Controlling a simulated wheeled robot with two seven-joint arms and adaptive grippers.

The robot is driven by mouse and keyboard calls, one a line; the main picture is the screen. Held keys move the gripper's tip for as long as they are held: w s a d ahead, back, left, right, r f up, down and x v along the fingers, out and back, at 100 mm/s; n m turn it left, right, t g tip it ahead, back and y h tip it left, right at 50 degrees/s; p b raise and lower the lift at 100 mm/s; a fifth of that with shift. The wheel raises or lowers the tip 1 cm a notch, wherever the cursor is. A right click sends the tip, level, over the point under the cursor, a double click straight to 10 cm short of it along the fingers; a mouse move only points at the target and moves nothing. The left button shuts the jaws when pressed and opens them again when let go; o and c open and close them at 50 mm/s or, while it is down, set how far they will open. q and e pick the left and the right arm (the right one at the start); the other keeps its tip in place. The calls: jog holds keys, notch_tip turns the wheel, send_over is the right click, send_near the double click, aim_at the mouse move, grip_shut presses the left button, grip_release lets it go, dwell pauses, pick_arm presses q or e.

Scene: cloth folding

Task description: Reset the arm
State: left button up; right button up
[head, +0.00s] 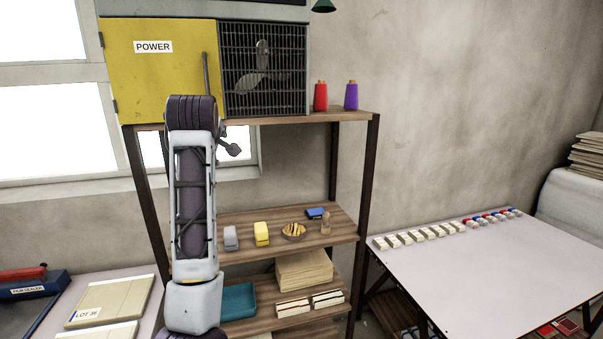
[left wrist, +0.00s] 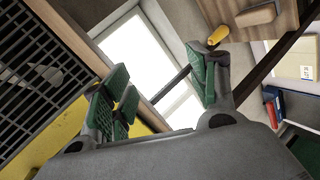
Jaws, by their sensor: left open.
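My left arm (head: 195,200) stands upright in front of the shelf unit and hides part of it. A small dark part of my left gripper (head: 230,148) shows just right of the arm's upper end, below the top shelf. In the left wrist view my left gripper (left wrist: 163,85) has its green-padded fingers spread wide, with nothing between them. A small yellow object (left wrist: 219,35) shows beyond the right finger's tip. No cloth shows. My right gripper is in neither view.
The yellow power cabinet (head: 160,75) and wire cage (head: 263,70) stand above my left gripper. The shelf unit (head: 365,150) holds red and purple spools (head: 320,97) and small goods. A pale table (head: 480,280) at right is mostly clear, with rows of small items along its back edge.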

pick_arm(q)
jog(key=s+a+f+m+g+h, duration=0.15)
jog(key=s+f+m, duration=0.4)
jog(key=f, duration=1.15)
jog(key=s+a+f+m+g, duration=0.1)
jog(key=s+f+m+g, duration=0.4)
jog(key=f, duration=1.3)
jog(key=s+d+f+m+g+h, duration=0.1)
jog(key=s+f+m, duration=0.2)
jog(key=s+f, duration=0.45)
jog(key=s+d+f+m, duration=0.1)
jog(key=s+f+m, duration=0.25)
jog(key=s, duration=0.75)
jog(key=s+d+f+m+g+h, duration=0.1)
jog(key=s+f+m, duration=0.1)
jog(key=s+f, duration=0.65)
jog(key=s+f+g+b, duration=0.1)
jog(key=s+f, duration=0.1)
jog(key=f, duration=1.4)
jog(key=s+f+g+b, duration=0.1)
jog(key=s+f, duration=0.1)
jog(key=f, duration=1.5)
jog(key=s+a+f+b, duration=0.1)
jog(key=s+a+f, duration=0.1)
jog(key=s+f, duration=0.9)
jog(key=s+a+f+b, duration=0.1)
jog(key=s+a+f, duration=0.1)
jog(key=s+f, duration=0.9)
jog(key=shift+m+g, duration=0.3)
jog(key=shift+g, duration=0.05)
